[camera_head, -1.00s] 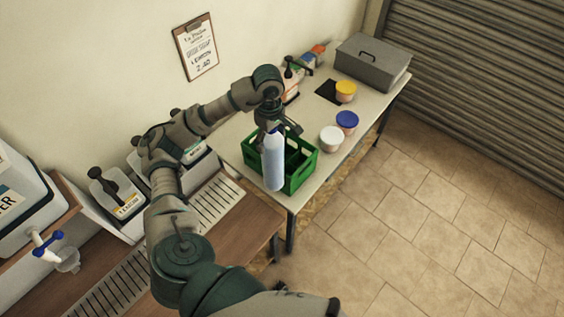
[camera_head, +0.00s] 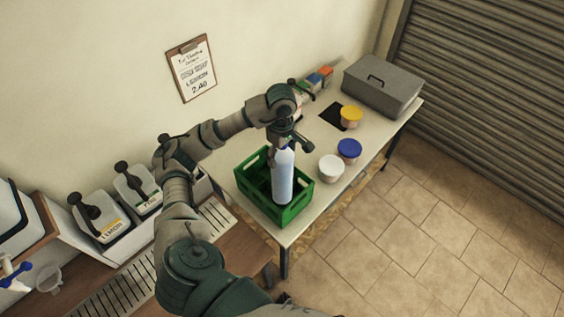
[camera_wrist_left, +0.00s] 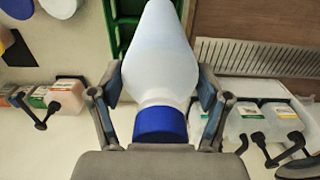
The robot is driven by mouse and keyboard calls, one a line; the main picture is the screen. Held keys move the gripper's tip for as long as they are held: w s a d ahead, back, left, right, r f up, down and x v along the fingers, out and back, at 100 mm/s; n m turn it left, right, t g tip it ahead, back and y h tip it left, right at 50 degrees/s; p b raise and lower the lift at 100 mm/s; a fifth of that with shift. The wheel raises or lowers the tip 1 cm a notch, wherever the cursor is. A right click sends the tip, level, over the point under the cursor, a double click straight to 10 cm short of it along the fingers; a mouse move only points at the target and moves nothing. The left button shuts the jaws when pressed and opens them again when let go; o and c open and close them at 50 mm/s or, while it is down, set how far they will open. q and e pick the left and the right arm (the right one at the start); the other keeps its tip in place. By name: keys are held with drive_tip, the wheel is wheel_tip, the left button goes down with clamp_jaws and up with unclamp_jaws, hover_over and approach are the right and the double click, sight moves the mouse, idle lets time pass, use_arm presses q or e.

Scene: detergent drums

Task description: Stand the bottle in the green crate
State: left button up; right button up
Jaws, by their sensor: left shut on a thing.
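The bottle (camera_head: 282,178) is pale blue-white and upright, held by its upper part in my left gripper (camera_head: 285,143). In the left wrist view the bottle (camera_wrist_left: 160,55) shows a blue cap between the two fingers (camera_wrist_left: 160,98), which close on it from both sides. The green crate (camera_head: 298,208) stands on the near end of the white table. The bottle's lower end appears within the crate's outline, near its front corner. I cannot tell whether its base touches the crate floor. Part of the crate (camera_wrist_left: 122,25) shows behind the bottle in the left wrist view. My right gripper is not in view.
A white-lidded tub (camera_head: 331,168) stands close to the crate's right side. Blue-lidded (camera_head: 349,151) and yellow-lidded (camera_head: 351,116) tubs and a grey box (camera_head: 383,86) stand farther back. Detergent drums (camera_head: 100,218) line the wall at left.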

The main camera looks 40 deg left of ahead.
use_arm(q)
drive_tip(key=f, duration=0.6)
drive_tip(key=shift+s+a+f+p, duration=0.1)
drive_tip(key=shift+s+f+p, duration=0.2)
drive_tip(key=shift+p, duration=0.1)
drive_tip(key=f, duration=0.5)
drive_tip(key=f+p, duration=0.1)
drive_tip(key=f, duration=0.2)
drive_tip(key=shift+w+f, duration=0.1)
drive_tip(key=shift+w, duration=0.15)
drive_tip(key=o, duration=1.8)
drive_tip(key=shift+s, duration=0.1)
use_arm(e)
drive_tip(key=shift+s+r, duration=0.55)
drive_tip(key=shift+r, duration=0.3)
use_arm(q)
wheel_tip(320, 180, up, 12)
drive_tip(key=b, duration=0.2)
hover_over(281, 180)
drive_tip(key=w+a, duration=0.2)
drive_tip(key=w, duration=0.1)
drive_tip(key=shift+s+a, duration=0.15)
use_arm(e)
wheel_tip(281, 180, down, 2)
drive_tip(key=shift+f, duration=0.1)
